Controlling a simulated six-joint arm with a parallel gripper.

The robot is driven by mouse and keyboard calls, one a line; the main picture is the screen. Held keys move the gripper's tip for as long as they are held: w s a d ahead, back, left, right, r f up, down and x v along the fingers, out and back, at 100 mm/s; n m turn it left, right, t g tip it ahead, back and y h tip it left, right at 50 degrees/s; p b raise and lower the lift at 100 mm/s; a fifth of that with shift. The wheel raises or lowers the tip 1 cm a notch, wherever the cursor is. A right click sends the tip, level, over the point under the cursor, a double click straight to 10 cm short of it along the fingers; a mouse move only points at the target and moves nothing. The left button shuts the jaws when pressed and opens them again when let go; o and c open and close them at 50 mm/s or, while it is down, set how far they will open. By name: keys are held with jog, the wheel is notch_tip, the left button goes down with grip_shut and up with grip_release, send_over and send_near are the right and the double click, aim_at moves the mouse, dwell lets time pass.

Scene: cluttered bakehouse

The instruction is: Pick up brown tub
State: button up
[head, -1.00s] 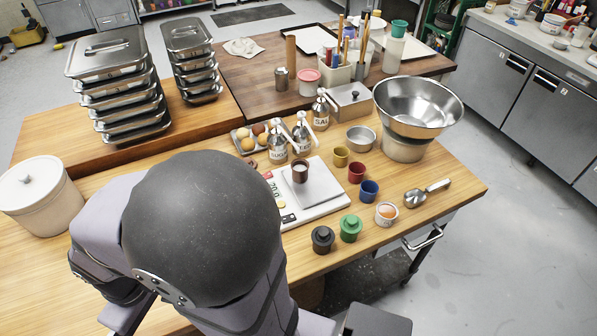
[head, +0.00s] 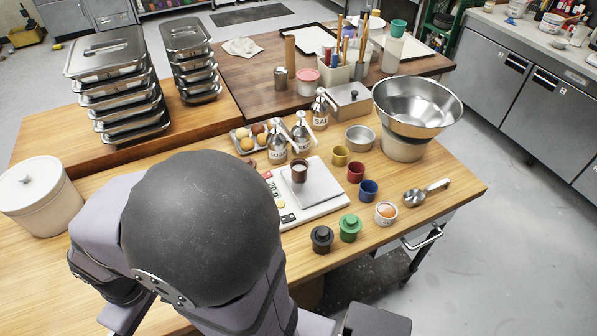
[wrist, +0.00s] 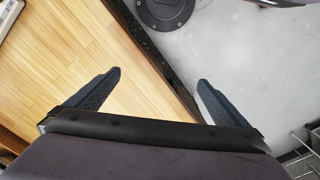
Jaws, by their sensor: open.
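In the head view my arm hides the gripper. The tub does not show in the wrist view.
Yellow (head: 340,155), red (head: 356,172) and blue (head: 368,190) tubs stand right of the scale. Black (head: 322,239) and green (head: 350,228) lidded tubs stand in front. Labelled metal pump bottles (head: 301,137) stand close behind. A large steel bowl (head: 417,105) stands at the back right.

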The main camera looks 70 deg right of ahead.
jog(key=shift+c, duration=0.6)
jog(key=c, duration=0.8)
jog(key=shift+o, duration=0.2)
